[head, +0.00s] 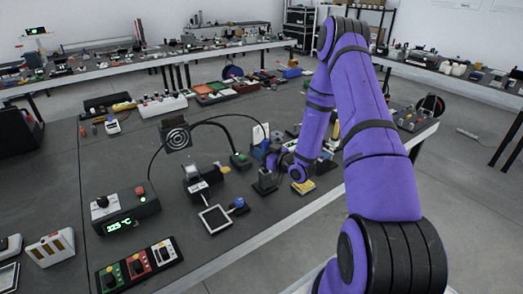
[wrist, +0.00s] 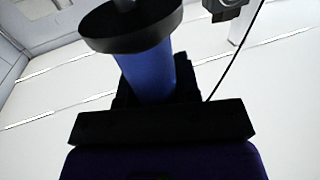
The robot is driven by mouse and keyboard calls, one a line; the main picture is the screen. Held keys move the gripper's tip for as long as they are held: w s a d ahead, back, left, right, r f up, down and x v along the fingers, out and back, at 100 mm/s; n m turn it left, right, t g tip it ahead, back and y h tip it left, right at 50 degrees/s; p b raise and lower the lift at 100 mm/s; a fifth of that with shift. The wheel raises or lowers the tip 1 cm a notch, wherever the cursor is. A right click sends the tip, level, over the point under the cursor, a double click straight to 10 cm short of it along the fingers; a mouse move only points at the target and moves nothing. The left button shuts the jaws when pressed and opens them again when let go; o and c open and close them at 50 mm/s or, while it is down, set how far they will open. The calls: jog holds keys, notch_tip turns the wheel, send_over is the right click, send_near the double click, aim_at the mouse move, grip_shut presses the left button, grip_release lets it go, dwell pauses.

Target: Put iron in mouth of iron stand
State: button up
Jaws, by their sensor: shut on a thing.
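In the wrist view the iron (wrist: 148,72) shows as a blue handle with a wide black collar, standing up from the black jaws (wrist: 160,115). The iron's tip is not clear in either view. A black holder with a grey upper part (head: 195,178), which looks like the iron stand, sits on the bench to the left of my gripper, apart from it. Its mouth is too small to make out.
A station with a green display (head: 125,222) stands at left; a black cord arcs from it towards my gripper. A white-framed pad (head: 215,218) and a small black block (head: 265,183) are nearby.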

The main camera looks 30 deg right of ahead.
jog(key=shift+f, duration=0.9)
jog(key=o, duration=0.9)
jog(key=shift+o, duration=0.2)
jog(key=v, duration=1.1)
jog(key=shift+w+r, duration=0.1)
notch_tip(320, 180, up, 10)
dwell(0.7)
